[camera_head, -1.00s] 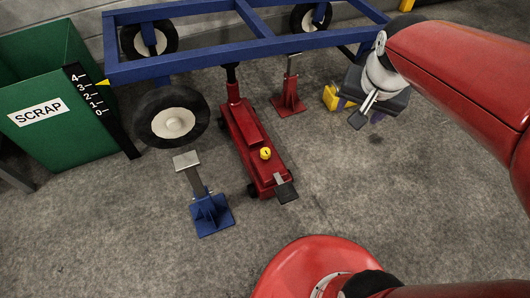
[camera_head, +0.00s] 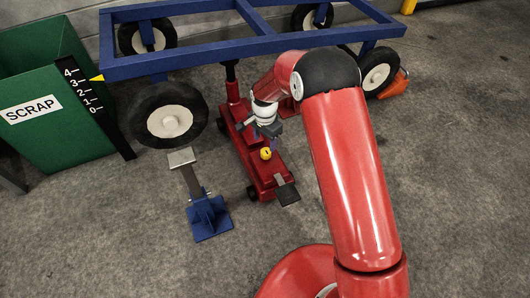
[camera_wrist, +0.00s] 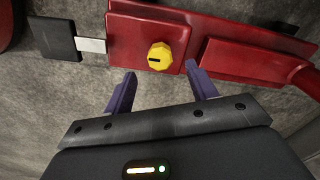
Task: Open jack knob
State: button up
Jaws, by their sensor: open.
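The yellow jack knob (camera_head: 266,153) sits on top of the red floor jack (camera_head: 270,178). In the wrist view the knob (camera_wrist: 159,56) is faceted and has a dark slot lying roughly across the picture. My gripper (camera_wrist: 157,84) is open, its two purple fingers apart with nothing between them. The knob shows just beyond the gap between the fingertips, and no contact is visible. In the head view my gripper (camera_head: 271,131) is over the jack near the knob, and my arm hides part of the jack's right side.
The jack stands under a blue wheeled frame (camera_head: 190,63). A blue jack stand (camera_head: 209,216) is left of the jack. A green scrap bin (camera_head: 40,110) and a height scale (camera_head: 88,98) are at the left. The jack's dark pedal (camera_head: 287,194) points toward the front. The left foreground floor is clear.

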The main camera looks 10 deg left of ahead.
aim_at(265, 151)
notch_tip(265, 151, down, 7)
jog(key=shift+f+b, duration=0.1)
jog(key=shift+b, duration=0.3)
jog(key=shift+c, duration=0.4)
jog(key=c, duration=0.9)
